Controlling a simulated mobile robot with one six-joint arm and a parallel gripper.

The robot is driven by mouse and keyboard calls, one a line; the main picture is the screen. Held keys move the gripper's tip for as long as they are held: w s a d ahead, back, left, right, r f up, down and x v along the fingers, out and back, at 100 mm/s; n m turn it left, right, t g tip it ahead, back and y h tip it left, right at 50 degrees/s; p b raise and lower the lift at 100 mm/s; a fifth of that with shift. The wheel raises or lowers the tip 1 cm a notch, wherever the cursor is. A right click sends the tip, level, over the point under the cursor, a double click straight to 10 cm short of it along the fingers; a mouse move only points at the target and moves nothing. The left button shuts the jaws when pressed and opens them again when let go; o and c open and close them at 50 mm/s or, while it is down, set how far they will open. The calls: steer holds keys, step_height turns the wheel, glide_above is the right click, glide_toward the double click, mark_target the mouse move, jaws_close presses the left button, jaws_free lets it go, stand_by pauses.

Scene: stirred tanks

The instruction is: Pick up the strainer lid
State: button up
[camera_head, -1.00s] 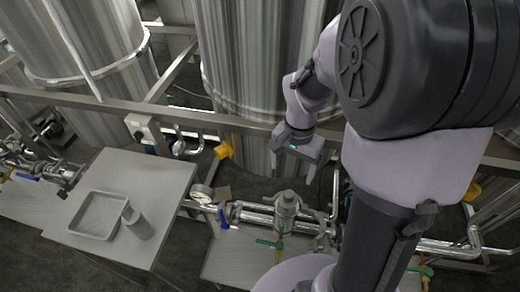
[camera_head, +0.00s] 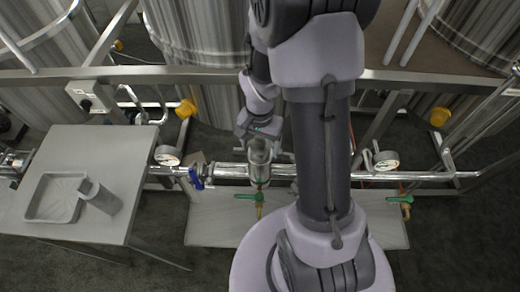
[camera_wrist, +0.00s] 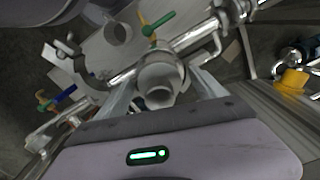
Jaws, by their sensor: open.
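The strainer lid (camera_wrist: 162,78) is a pale grey round cap on top of the strainer, which stands on the steel pipe line. It shows from above in the wrist view. In the head view the strainer (camera_head: 259,160) is a metal cylinder on the pipe, with its top close below my gripper (camera_head: 262,128). In the wrist view my gripper (camera_wrist: 163,92) is open, with its two pale fingers on either side of the lid. I cannot tell whether the fingers touch it. My gripper partly hides the area around the strainer's top in the head view.
A grey table (camera_head: 142,157) at the left bears a shallow tray (camera_head: 30,205) and a grey cylinder (camera_head: 101,197). A gauge (camera_head: 167,155), a blue-handled valve (camera_head: 195,177) and a green-handled valve (camera_head: 248,196) crowd the pipe. A steel rail (camera_head: 190,74) and tanks stand behind.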

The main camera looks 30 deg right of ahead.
jaws_close()
